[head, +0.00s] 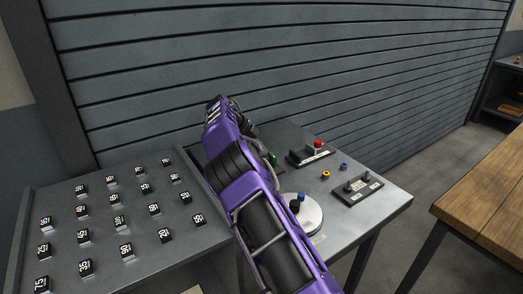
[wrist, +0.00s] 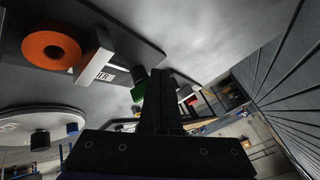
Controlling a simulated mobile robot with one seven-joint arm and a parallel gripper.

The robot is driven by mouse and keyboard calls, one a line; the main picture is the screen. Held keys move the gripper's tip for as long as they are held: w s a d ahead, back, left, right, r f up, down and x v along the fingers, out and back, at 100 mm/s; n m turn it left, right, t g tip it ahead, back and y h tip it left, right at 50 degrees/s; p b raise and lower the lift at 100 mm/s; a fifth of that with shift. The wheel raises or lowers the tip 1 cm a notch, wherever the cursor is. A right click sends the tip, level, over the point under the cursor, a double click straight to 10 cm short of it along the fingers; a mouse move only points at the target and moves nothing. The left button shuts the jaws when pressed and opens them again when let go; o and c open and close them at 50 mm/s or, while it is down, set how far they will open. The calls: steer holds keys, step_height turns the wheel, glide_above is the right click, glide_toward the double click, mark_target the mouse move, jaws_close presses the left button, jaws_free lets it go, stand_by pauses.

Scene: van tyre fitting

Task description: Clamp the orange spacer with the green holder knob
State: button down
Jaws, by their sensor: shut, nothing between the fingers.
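The orange spacer (wrist: 51,49), a flat ring, lies on a dark holder plate (wrist: 125,30) in the wrist view. Beside it stand a grey block (wrist: 93,52) and a partly covered white label. The green holder knob (wrist: 138,92) is next to a dark round part, just left of my fingers. My gripper (wrist: 163,80) is shut and empty; its fingers appear close to the knob, but I cannot tell whether they touch it. In the head view the green knob (head: 272,157) shows just right of my purple arm, which hides the spacer and fingertips.
A round white plate (head: 305,214) with dark and blue posts stands near my arm. A red-knobbed fixture (head: 318,146), small yellow and blue pieces and a dark block (head: 357,189) are to the right. Several numbered black blocks cover the left bench. A slatted shutter (head: 300,60) stands behind.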

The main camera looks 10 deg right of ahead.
steer(key=shift+d, duration=0.25)
